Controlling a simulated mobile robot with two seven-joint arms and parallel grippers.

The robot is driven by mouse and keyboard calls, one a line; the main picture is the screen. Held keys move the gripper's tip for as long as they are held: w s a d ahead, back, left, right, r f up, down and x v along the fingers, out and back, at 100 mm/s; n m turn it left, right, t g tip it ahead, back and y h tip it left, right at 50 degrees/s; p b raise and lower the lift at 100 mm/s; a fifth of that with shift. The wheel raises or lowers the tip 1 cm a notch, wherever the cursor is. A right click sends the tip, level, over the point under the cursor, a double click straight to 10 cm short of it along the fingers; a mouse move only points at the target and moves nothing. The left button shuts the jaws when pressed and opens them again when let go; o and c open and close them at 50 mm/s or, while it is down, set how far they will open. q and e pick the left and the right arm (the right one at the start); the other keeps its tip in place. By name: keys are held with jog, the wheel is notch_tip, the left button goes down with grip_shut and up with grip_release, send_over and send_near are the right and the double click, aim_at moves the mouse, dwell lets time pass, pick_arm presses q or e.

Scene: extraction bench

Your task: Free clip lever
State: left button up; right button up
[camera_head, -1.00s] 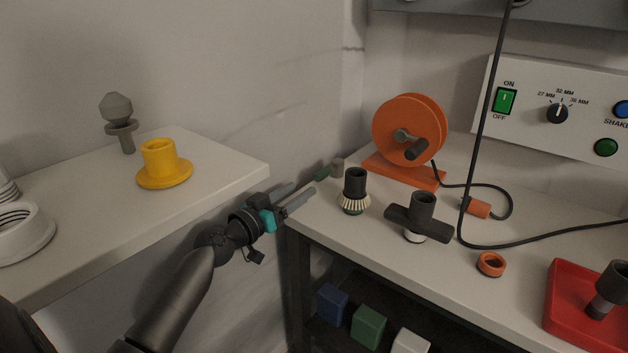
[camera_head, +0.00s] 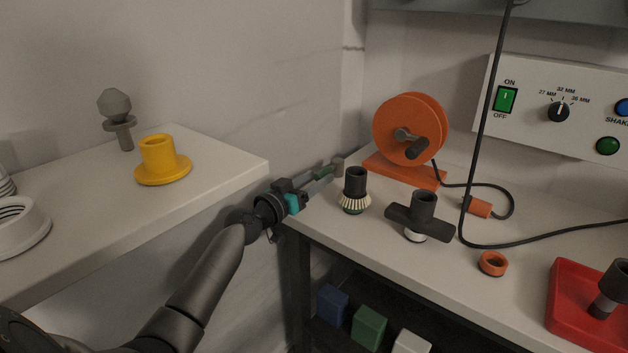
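My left gripper (camera_head: 327,174) is at the back left corner of the bench, its fingers pointing toward the back right. The fingers look spread, one on each side of a small green piece (camera_head: 323,173). Whether they touch it cannot be told. A short grey cylinder (camera_head: 338,165) stands at the far end of the green piece, just past the fingertips. The green piece may be the clip lever, but it is too small and partly hidden to be sure. My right gripper is not in view.
Close right of the fingers stands a black-handled round brush (camera_head: 355,191). Beyond are an orange cable reel (camera_head: 408,132), a black T-shaped handle (camera_head: 419,217), an orange ring (camera_head: 493,263) and a red tray (camera_head: 566,291). A left shelf (camera_head: 222,166) holds a yellow flanged part (camera_head: 161,162).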

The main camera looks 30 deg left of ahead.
pick_arm(q)
grip_shut()
dwell(1.2)
